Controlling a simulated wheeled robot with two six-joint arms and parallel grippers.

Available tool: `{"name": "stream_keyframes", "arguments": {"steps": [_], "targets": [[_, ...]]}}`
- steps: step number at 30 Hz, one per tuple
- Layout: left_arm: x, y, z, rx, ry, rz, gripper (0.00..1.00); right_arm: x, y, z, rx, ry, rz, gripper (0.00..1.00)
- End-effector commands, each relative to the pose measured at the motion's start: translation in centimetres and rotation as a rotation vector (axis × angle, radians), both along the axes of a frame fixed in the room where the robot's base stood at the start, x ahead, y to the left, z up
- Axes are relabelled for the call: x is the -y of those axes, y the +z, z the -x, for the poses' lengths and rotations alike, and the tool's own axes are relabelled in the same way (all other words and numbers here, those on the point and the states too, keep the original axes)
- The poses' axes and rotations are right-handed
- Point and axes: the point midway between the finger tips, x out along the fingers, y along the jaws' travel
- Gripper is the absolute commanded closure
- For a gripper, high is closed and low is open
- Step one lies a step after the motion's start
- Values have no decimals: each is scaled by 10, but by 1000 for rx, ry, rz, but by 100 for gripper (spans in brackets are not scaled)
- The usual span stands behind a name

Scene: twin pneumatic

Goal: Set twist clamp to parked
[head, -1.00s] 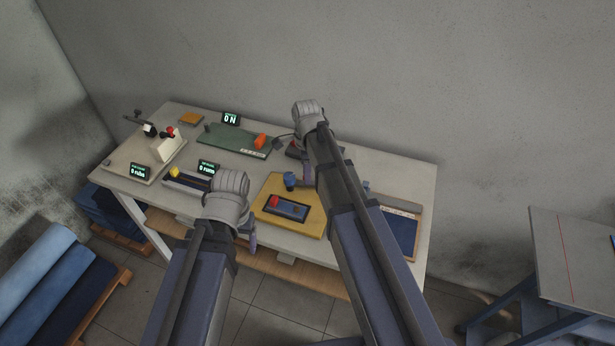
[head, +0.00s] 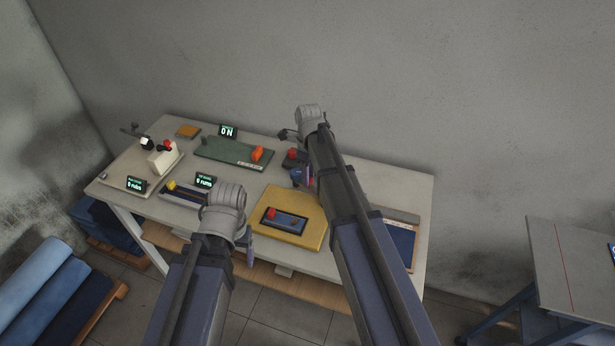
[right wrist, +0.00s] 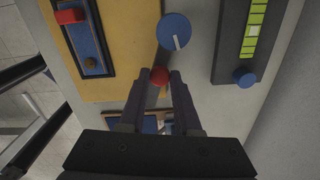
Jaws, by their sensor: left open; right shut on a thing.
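A blue round cap with a white line (right wrist: 174,32) fills the upper middle of the right wrist view. It also shows in the head view (head: 296,174), just left of my right arm. A dark grey bar runs below the cap, beside a red ball (right wrist: 160,76). My right gripper (right wrist: 160,84) has its fingertips on either side of the red ball and is shut on it. In the head view the right fingers are mostly hidden behind my arm. My left gripper (head: 249,248) is open and empty by the table's front edge, its fingertips only partly visible.
The yellow board (head: 312,235) carries a blue panel with a red block (head: 271,213). A green board with an orange block (head: 257,153) lies behind. A dark box with a red top (head: 293,154) is near the right gripper. A blue pad (head: 401,242) lies right.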

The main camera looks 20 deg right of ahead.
Motion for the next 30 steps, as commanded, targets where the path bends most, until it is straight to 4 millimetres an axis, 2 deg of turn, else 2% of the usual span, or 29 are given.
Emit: {"name": "stream_keyframes", "arguments": {"steps": [15,16,23,30], "targets": [[0,0,0,0,0,0,25,1,0,-1,1,-16,1,100],[0,0,0,0,0,0,25,1,0,-1,1,-16,1,66],[0,0,0,0,0,0,25,1,0,-1,1,-15,1,40],[0,0,0,0,0,0,25,1,0,-1,0,-15,0,38]]}}
